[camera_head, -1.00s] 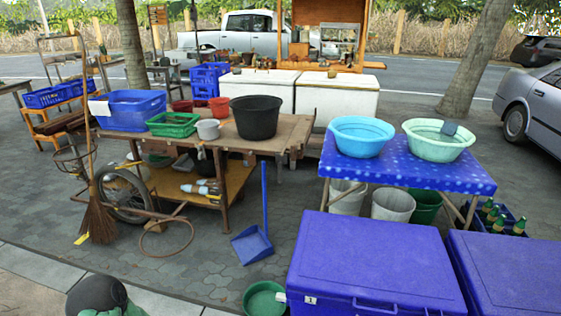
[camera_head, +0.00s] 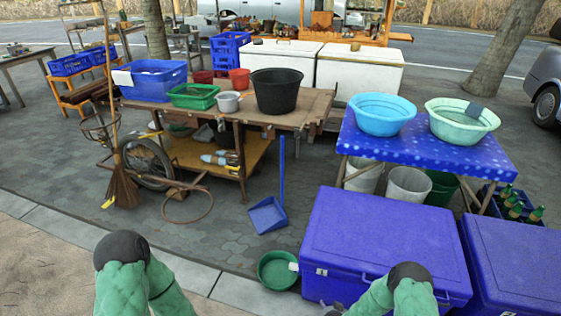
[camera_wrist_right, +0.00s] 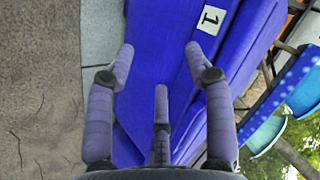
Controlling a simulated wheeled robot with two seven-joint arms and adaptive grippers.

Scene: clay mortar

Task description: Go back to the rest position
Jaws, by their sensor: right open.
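My right gripper (camera_wrist_right: 158,62) shows in the right wrist view with its fingers spread apart and nothing between them. Behind the fingers is the blue cooler box with a white label marked 1; it also shows in the head view (camera_head: 385,235) at the bottom. I cannot tell the gap between the fingers and the box. In the head view, green-covered parts of my two arms with dark round joints rise from the bottom edge, one at the left and one in front of the cooler. Neither gripper shows there. My left gripper is out of view.
A second blue cooler (camera_head: 520,260) stands at the right. A green basin (camera_head: 277,272) and a blue dustpan (camera_head: 267,215) are on the ground. A wooden cart (camera_head: 300,112) and a blue-clothed table (camera_head: 425,150) with basins stand behind. Pavement at the left is clear.

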